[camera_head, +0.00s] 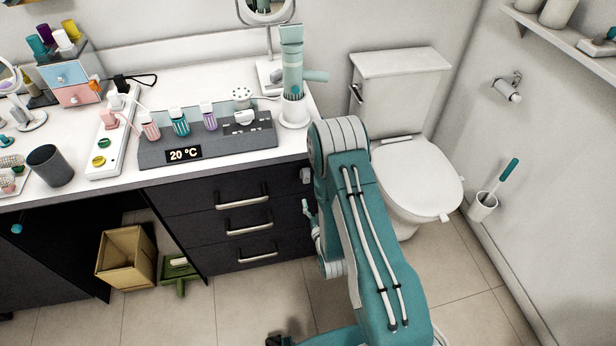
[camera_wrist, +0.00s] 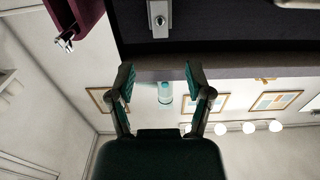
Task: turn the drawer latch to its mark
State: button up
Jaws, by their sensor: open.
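The drawer latch appears to be the small silver plate with a round knob (camera_wrist: 158,19) on a dark front at the top of the wrist view. A small grey fitting (camera_head: 306,175) at the upper right of the drawer unit (camera_head: 235,215) may be the same latch in the head view. I cannot make out its mark. My gripper (camera_wrist: 160,74) is open and empty, its two teal fingers apart below the latch in the picture and not touching it. In the head view my gripper (camera_head: 310,216) shows only in part beside my arm, near the drawer unit's right edge.
The white toilet (camera_head: 410,180) stands right of the drawers. The crowded white countertop (camera_head: 70,205) is above them, with a grey temperature panel (camera_head: 215,148). A cardboard box (camera_head: 126,258) sits on the floor at left. A maroon block (camera_wrist: 75,18) with a metal fitting shows in the wrist view.

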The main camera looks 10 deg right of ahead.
aim_at(307, 177)
jog(key=w, duration=1)
jog(key=shift+w, duration=0.35)
jog(key=shift+c, duration=0.3)
grip_shut()
